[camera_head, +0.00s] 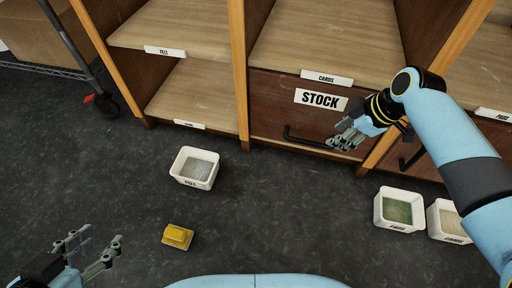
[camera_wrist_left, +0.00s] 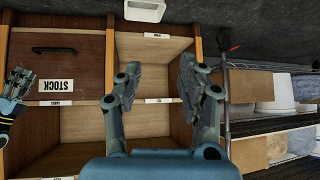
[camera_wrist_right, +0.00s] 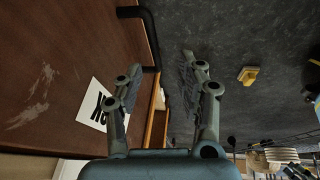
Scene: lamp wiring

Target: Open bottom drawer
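The bottom drawer (camera_head: 275,112) is a dark wood front with a STOCK label (camera_head: 320,99); it looks shut, flush in the cabinet. Its black bar handle (camera_head: 300,141) runs along the lower part, its right end partly hidden by my right gripper (camera_head: 345,138). In the right wrist view that gripper (camera_wrist_right: 160,75) is open, and the handle (camera_wrist_right: 150,35) shows just beyond the fingertips, nearer the left finger. I cannot tell whether they touch. My left gripper (camera_head: 92,252) is open and empty, low at the left, far from the drawer; it also shows in the left wrist view (camera_wrist_left: 157,80).
White bins stand on the dark floor: one (camera_head: 195,167) left of the drawer, two (camera_head: 399,209) (camera_head: 447,220) at the right. A yellow block (camera_head: 177,236) lies on the floor. A wire rack (camera_head: 75,50) stands at the left. The floor before the drawer is clear.

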